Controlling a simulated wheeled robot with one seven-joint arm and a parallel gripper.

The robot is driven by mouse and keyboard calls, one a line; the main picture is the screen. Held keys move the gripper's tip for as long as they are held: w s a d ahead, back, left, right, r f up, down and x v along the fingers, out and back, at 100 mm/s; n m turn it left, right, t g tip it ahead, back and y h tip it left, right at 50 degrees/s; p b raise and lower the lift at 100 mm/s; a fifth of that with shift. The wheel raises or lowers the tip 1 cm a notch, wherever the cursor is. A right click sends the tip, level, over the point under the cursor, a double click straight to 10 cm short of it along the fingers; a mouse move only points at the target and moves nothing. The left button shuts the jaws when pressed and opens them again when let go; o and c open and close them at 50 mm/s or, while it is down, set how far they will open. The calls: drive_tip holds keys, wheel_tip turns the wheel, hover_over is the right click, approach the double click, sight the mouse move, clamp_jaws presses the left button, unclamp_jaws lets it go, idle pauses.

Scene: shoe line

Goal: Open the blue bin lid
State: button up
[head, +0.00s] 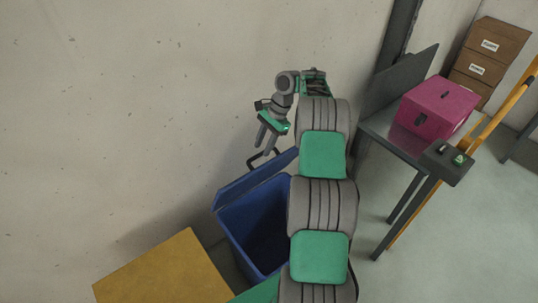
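The blue bin (226,233) stands by the wall, left of my arm, and its dark inside is visible. Its blue lid (250,183) is raised and stands tilted up at the bin's far side, towards the wall. My gripper (264,148) is just above the handle, pointing down. Its two grey fingers look parted, with nothing visible between them. I cannot tell whether a fingertip touches the handle. My arm hides the right side of the bin.
A yellow box-like surface (165,272) is at the lower left. A grey table (392,137) with a magenta box (437,106) stands to the right, with brown cartons (489,62) behind. An orange post (492,128) carries a dark button box (446,162). Floor at the lower right is clear.

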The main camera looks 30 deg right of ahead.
drive_tip(key=s+a+r+b, duration=0.1)
drive_tip(key=s+a+r, duration=0.1)
drive_tip(key=s+r, duration=0.2)
drive_tip(key=s+a+r+b, duration=0.2)
drive_tip(key=s+r, duration=0.3)
drive_tip(key=s, duration=0.3)
drive_tip(key=shift+s+a, duration=0.25)
drive_tip(key=shift+s, duration=0.05)
drive_tip(key=shift+f, duration=0.1)
drive_tip(key=shift+c, duration=0.5)
